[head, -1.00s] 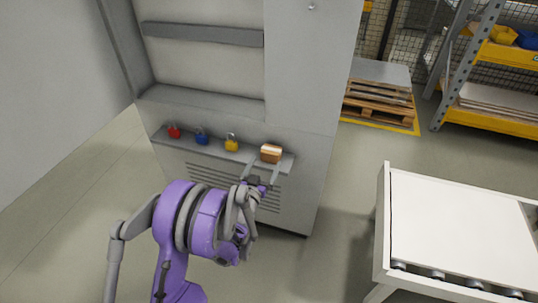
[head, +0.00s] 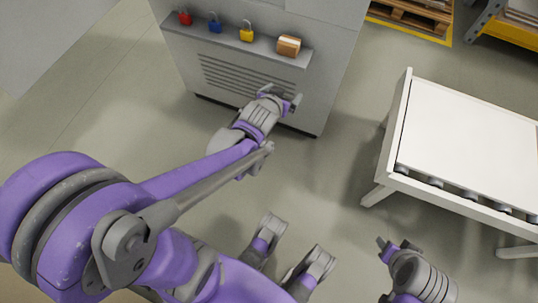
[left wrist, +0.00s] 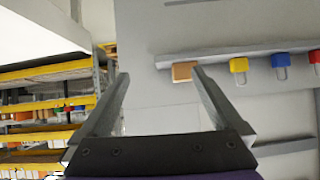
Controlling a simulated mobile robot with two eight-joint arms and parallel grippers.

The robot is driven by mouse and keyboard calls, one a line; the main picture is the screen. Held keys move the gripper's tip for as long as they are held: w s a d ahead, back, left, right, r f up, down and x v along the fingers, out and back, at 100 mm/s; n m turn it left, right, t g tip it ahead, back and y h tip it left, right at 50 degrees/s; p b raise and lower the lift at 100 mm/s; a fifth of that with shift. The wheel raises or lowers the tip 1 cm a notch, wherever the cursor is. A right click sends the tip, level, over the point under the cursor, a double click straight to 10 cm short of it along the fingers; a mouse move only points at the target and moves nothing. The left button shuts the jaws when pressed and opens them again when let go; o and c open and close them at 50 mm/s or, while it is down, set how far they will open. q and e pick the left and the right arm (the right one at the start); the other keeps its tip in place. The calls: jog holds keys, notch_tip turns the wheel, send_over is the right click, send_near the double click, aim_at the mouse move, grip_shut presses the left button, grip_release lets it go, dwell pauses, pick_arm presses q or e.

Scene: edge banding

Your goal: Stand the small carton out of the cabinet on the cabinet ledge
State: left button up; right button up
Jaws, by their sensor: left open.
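The small brown carton (head: 288,46) with a pale strip on top stands at the right end of the cabinet ledge (head: 175,33). In the left wrist view, which is upside down, the carton (left wrist: 184,72) rests against the ledge (left wrist: 215,55). My left gripper (head: 281,95) is open and empty, in front of the cabinet, below the ledge and apart from the carton. Its two fingers (left wrist: 160,90) are spread in the wrist view. My right gripper (head: 396,246) is at the lower right over the floor; its jaw opening is unclear.
A red padlock (head: 185,18), a blue padlock (head: 215,24) and a yellow padlock (head: 246,33) stand on the ledge left of the carton. A white table (head: 470,120) with rollers stands at the right. A pallet (head: 415,15) lies behind. Floor between cabinet and table is clear.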

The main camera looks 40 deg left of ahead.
pick_arm(q)
jog(key=s+d+f+m+g+h, duration=0.1)
jog(key=s+d+g, duration=0.2)
jog(key=s, duration=0.7)
jog(key=s+d+f+m+g+h, duration=0.1)
jog(key=s+d+g, duration=0.2)
jog(key=s+d, duration=0.3)
jog(key=s, duration=0.4)
jog(key=shift+d+h, duration=0.2)
jog(key=shift+h, duration=0.2)
